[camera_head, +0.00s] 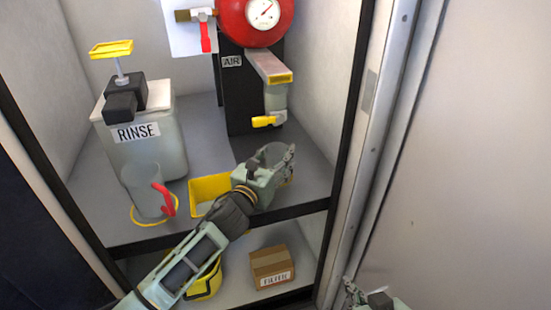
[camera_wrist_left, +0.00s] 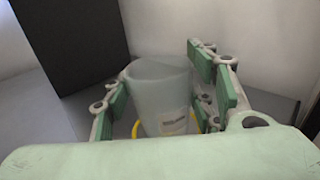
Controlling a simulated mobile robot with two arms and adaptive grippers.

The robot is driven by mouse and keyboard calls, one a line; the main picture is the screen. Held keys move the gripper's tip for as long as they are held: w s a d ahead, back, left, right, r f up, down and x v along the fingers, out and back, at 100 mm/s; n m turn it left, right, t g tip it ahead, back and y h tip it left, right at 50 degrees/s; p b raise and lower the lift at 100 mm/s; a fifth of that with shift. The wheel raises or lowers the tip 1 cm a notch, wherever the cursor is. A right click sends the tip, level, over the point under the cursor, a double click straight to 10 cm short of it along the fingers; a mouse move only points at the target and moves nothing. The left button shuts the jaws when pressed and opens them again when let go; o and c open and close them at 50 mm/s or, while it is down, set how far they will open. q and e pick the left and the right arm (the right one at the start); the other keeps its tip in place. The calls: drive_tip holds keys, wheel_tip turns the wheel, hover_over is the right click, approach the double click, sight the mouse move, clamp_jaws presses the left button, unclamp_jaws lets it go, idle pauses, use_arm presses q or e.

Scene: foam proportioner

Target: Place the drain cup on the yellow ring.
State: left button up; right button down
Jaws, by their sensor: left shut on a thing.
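The drain cup, a translucent grey cup with a small label, sits between the fingers of my left gripper (camera_head: 275,172). In the head view only the rim and upper part of the cup (camera_head: 270,153) show. The left wrist view shows the cup upright (camera_wrist_left: 160,95) between the green finger pads of the left gripper (camera_wrist_left: 158,108), which is shut on it. A yellow arc (camera_wrist_left: 136,128), part of a ring, shows beside the cup's lower left. The cup's base is hidden, so I cannot tell whether it touches the shelf. My right gripper (camera_head: 368,294) is partly in view at the bottom.
A jug with a red handle (camera_head: 146,190) stands on another yellow ring (camera_head: 135,221). A RINSE tank (camera_head: 148,150) stands behind it. A yellow tray (camera_head: 205,187) is left of my gripper. A yellow-levered valve (camera_head: 268,121) hangs behind the cup. A box (camera_head: 271,264) sits below.

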sight(271, 162)
drive_tip(key=shift+r, duration=0.1)
use_arm(q)
drive_tip(key=o, duration=1.2)
drive_tip(key=shift+f, duration=0.1)
use_arm(e)
drive_tip(key=shift+w+a+r, duration=0.1)
drive_tip(key=shift+w+r, duration=0.05)
drive_tip(key=shift+w, duration=0.05)
use_arm(q)
drive_tip(key=p+v, duration=0.1)
drive_tip(key=v, duration=0.3)
drive_tip(key=shift+s+a, duration=0.15)
drive_tip(key=shift+s, duration=0.15)
drive_tip(key=p+v, duration=0.1)
drive_tip(key=v, duration=0.6)
drive_tip(key=shift+s, duration=0.15)
use_arm(e)
drive_tip(key=s+d+f+g, duration=0.2)
drive_tip(key=s+f+g, duration=0.1)
drive_tip(key=s, duration=0.3)
drive_tip(key=s+d+f+g+h, duration=0.1)
drive_tip(key=s+d+f+g, duration=0.1)
drive_tip(key=s, duration=0.4)
drive_tip(key=shift+s+f+g+h, duration=0.3)
drive_tip(key=shift+f+g, duration=0.25)
drive_tip(key=shift+g, duration=0.25)
drive_tip(key=shift+w, duration=0.1)
